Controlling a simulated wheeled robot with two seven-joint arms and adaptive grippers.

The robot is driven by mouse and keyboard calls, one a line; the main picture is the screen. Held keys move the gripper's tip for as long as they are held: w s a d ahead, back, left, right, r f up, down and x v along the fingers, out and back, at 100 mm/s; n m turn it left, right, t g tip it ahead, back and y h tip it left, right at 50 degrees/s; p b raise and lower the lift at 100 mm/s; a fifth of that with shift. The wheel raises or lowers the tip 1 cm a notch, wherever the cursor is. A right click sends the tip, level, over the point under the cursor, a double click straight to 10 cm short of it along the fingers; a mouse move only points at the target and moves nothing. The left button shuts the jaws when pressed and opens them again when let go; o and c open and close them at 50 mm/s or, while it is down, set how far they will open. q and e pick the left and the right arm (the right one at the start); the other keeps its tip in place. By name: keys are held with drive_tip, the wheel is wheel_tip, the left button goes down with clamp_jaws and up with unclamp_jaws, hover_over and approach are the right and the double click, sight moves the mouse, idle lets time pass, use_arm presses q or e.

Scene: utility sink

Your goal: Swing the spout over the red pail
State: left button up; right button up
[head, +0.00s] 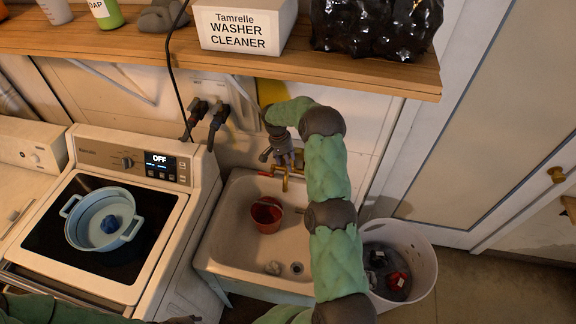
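The red pail (266,217) stands in the white sink basin, left of its middle. The brass tap with its spout (285,182) is at the back of the sink, above and slightly right of the pail in the picture. My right gripper (281,158) is just above the tap, pointing down, with its fingers apart. Whether it touches the tap is hard to tell, and it hides part of the tap. Only a dark bit of my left gripper (184,320) shows at the bottom edge, so its fingers cannot be made out.
A stove (150,255) with a blue pot (104,220) stands left of the sink (222,240). A white tub (425,262) with dark and red things in it is at the right. A wooden shelf (150,38) holding a washer cleaner box (242,27) runs above.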

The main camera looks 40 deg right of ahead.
drive_tip(key=shift+s+d+f, duration=0.1)
drive_tip(key=shift+s+f, duration=0.05)
drive_tip(key=shift+f, duration=0.75)
drive_tip(key=shift+s+d+f, duration=0.1)
drive_tip(key=shift+s+f, duration=0.05)
drive_tip(key=shift+f, duration=0.7)
clamp_jaws()
